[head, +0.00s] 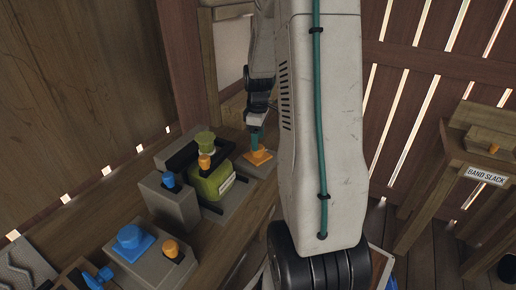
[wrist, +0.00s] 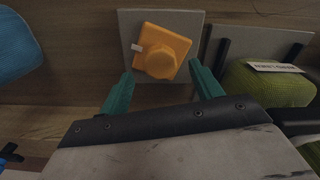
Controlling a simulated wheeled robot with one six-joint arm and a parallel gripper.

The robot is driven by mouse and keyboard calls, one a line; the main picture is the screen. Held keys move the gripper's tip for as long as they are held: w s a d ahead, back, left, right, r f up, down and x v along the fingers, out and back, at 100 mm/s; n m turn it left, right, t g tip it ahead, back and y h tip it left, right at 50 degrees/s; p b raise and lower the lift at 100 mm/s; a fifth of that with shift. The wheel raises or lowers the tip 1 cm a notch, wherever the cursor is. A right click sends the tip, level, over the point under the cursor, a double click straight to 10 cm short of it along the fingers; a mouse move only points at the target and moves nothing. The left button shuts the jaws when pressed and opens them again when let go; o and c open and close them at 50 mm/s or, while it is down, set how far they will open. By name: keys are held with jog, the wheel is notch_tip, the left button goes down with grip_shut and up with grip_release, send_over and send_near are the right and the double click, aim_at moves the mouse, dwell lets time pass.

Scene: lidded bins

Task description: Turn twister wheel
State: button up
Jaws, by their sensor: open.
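An orange twister wheel (wrist: 160,60), a faceted knob on a tilted square orange plate with a small white mark at its left, sits on a grey block (wrist: 172,18). In the head view the orange wheel (head: 262,158) is at the far end of the bench, partly hidden by my gripper (head: 255,142). In the wrist view my gripper (wrist: 160,74) is open, its teal fingers to the left and right of the knob's near side, with nothing held. Whether the fingers touch it is unclear. A blue knob (head: 130,236) on a blue square plate stands nearer in the head view.
A green device (head: 212,184) on a grey base stands next to the orange wheel; it is at right in the wrist view (wrist: 265,85). A grey block with a blue knob (head: 169,180) is left of it. A wooden stand labelled "BAND SLACK" (head: 486,176) is at right.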

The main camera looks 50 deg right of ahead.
jog(key=shift+f, duration=2.35)
jog(key=c, duration=1)
